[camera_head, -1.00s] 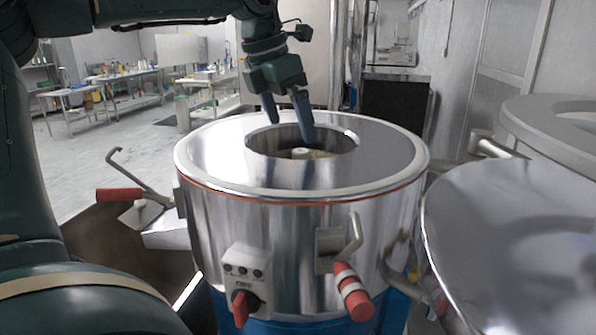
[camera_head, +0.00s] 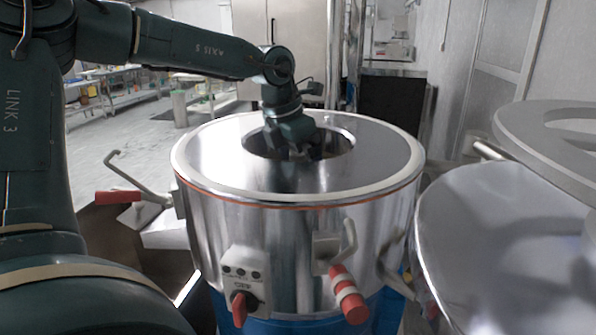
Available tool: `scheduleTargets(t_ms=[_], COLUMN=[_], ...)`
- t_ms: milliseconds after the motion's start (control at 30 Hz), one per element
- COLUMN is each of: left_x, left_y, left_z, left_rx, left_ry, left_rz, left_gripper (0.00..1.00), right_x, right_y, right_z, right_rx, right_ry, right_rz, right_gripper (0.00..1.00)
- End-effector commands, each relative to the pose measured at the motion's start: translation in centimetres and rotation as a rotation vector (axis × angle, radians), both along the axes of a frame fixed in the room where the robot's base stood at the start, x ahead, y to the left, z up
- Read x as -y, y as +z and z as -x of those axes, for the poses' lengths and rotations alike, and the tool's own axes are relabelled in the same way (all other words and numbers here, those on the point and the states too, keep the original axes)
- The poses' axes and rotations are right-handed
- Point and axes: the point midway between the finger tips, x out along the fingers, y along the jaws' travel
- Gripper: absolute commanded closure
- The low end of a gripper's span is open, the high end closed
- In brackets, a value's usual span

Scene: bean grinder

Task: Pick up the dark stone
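The bean grinder (camera_head: 300,235) is a round steel drum with a wide flat rim and a round opening in its top. My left arm comes in from the left, and my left gripper (camera_head: 300,153) reaches down into the opening. Its fingers are mostly hidden below the rim, so I cannot see whether they are open or shut. The dark stone cannot be made out; the inside of the opening is mostly covered by the gripper and in shadow. My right gripper is not in view.
A red-handled lever (camera_head: 118,196) sticks out at the grinder's left. A red-and-white handle (camera_head: 347,292) and a red knob (camera_head: 239,308) are on its front. A large steel pan (camera_head: 505,235) and a grey ring (camera_head: 525,150) stand close on the right.

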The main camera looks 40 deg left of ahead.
Motion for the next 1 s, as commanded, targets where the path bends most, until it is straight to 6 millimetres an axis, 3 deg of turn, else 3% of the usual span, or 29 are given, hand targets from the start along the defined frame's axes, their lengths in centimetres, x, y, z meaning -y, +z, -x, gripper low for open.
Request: scheduleTargets(t_ms=[767,1000], left_x=[-0.01,0.01], left_y=[0.07,0.33], left_z=[0.02,-0.06], left_rx=[0.0,0.004], left_ry=[0.0,0.0], left_rz=[0.0,-0.001], left_gripper=[0.6,0.6], right_x=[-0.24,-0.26], right_y=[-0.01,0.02], right_z=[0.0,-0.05], right_rx=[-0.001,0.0], right_ry=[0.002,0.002], right_rz=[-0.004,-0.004], right_gripper=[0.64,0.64])
